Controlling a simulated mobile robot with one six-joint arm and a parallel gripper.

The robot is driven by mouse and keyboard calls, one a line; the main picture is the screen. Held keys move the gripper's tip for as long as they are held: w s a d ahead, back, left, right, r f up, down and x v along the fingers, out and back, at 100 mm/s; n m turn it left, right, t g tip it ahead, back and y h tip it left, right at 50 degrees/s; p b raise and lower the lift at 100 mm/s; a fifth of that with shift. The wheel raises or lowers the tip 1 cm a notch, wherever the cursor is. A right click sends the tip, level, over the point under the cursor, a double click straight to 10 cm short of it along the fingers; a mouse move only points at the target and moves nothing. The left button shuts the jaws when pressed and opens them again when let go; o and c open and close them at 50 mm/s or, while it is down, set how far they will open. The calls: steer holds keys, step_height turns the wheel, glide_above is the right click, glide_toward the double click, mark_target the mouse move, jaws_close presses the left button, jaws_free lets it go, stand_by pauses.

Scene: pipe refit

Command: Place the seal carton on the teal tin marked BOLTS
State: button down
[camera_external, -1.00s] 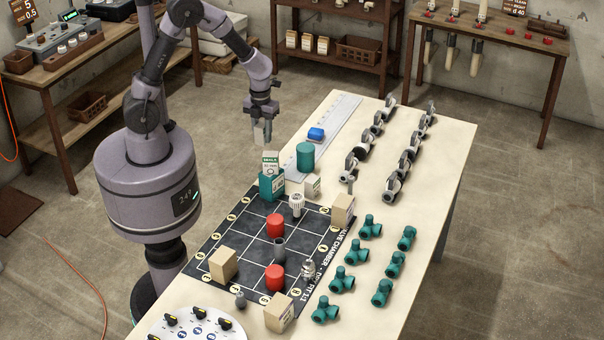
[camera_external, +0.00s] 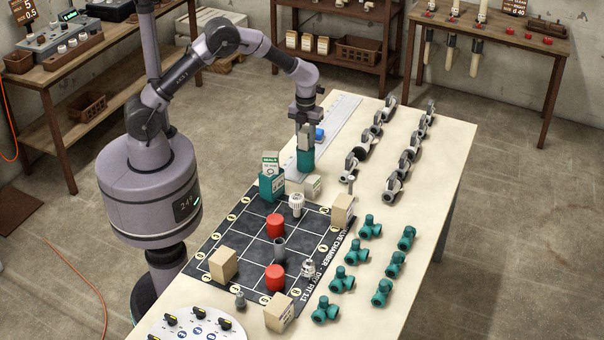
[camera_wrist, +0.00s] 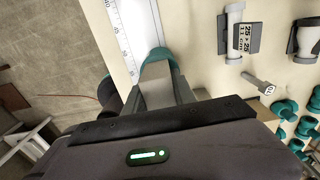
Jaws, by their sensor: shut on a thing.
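A pale carton with a green label reading SEALS (camera_external: 270,160) stands upright on a square teal tin (camera_external: 266,188); I cannot read the tin's marking. A round teal tin (camera_external: 306,161) stands to their right. My gripper (camera_external: 305,141) points straight down over the round tin and is shut on a pale grey block-like thing (camera_wrist: 157,84). That thing's lower end covers the round tin's top, and I cannot tell touching from a small gap. The round tin's teal edge (camera_wrist: 159,54) shows just beyond it in the wrist view.
A small beige carton (camera_external: 312,186) stands close beside the square tin. A blue item (camera_external: 320,134) lies on the ruler strip (camera_external: 343,108) behind my gripper. The black grid mat (camera_external: 222,240) holds red cylinders and cartons. Grey clamps and teal fittings line the right side.

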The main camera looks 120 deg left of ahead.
steer(key=shift+f, duration=0.25)
steer(key=c, duration=1)
jaws_free()
steer(key=shift+r, duration=0.1)
steer(key=shift+c, duration=0.2)
